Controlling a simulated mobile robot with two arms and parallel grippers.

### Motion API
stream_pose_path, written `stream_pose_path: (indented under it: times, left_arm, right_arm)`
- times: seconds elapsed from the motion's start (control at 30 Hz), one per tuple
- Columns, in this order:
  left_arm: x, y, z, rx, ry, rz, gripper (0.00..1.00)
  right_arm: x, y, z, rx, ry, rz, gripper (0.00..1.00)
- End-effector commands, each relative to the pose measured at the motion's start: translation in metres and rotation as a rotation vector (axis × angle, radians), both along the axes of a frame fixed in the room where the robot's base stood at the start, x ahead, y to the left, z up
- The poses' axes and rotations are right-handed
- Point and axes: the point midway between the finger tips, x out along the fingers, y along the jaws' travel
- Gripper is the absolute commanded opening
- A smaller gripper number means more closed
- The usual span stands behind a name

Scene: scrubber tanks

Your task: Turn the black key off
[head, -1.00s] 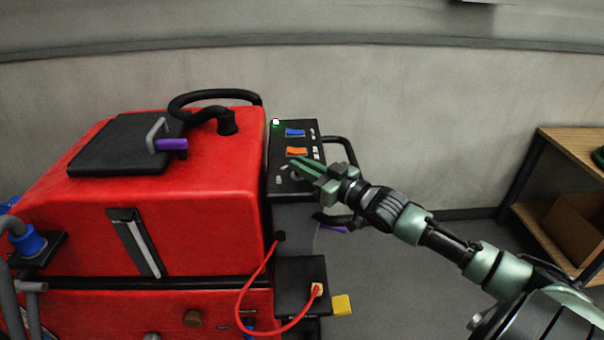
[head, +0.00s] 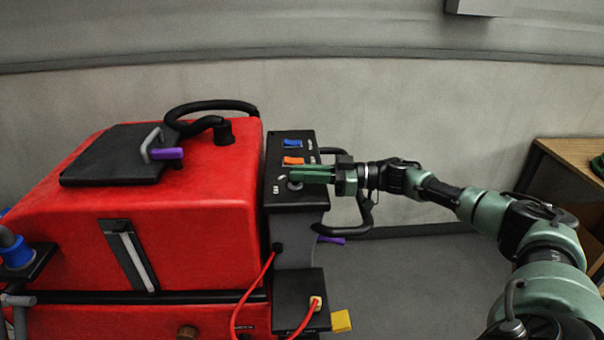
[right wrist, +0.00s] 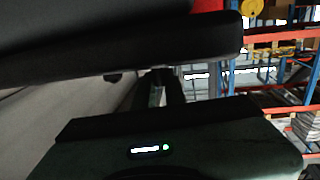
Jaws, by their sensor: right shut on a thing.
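The black control panel (head: 315,198) is on the right end of the red scrubber machine (head: 190,210). It carries a blue switch (head: 292,143), an orange switch (head: 293,161) and, below them, a round key switch (head: 295,186). My right gripper (head: 294,176) comes in from the right with its green fingers lying level over the key switch. Its jaws are shut on the black key, which the fingers mostly hide. The key's exact angle cannot be told. No green light shows on the panel. My left gripper is not in view.
A black looped handle (head: 360,222) and a purple lever (head: 331,240) are beside the panel, below my right wrist. A red cable (head: 250,297) hangs under it near a yellow tag (head: 341,321). A wooden shelf (head: 575,153) stands at the far right.

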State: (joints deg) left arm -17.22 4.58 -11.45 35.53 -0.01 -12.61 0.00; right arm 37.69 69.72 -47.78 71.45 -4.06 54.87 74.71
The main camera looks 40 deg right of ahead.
Motion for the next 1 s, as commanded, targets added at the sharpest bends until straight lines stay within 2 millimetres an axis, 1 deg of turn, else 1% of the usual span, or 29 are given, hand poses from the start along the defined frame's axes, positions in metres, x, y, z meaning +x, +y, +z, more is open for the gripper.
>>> stream_pose_path:
  times: [0.1, 0.33, 0.87, 0.9, 0.93, 0.97, 1.0]
  left_arm:
    - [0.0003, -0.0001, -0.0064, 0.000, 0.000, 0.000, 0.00]
    - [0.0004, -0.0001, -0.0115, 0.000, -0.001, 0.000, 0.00]
    - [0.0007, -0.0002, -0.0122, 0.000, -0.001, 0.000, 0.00]
    - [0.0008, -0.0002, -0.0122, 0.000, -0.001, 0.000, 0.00]
    - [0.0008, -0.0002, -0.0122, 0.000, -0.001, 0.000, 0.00]
    - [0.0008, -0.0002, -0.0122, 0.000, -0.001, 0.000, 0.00]
    - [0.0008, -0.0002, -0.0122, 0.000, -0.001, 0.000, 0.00]
  right_arm:
    - [0.0029, -0.0011, 0.0009, 0.004, -0.007, 0.058, 0.00]
    - [0.0031, -0.0014, 0.0017, 0.006, -0.005, 0.129, 0.00]
    - [0.0029, -0.0009, 0.0035, 0.007, -0.007, 0.151, 0.00]
    - [0.0029, -0.0008, 0.0036, 0.008, -0.008, 0.151, 0.23]
    - [0.0029, -0.0009, 0.0034, 0.008, -0.008, 0.151, 0.31]
    - [0.0028, -0.0008, 0.0032, 0.008, -0.007, 0.151, 0.34]
    - [0.0028, -0.0008, 0.0028, 0.007, -0.006, 0.151, 0.34]
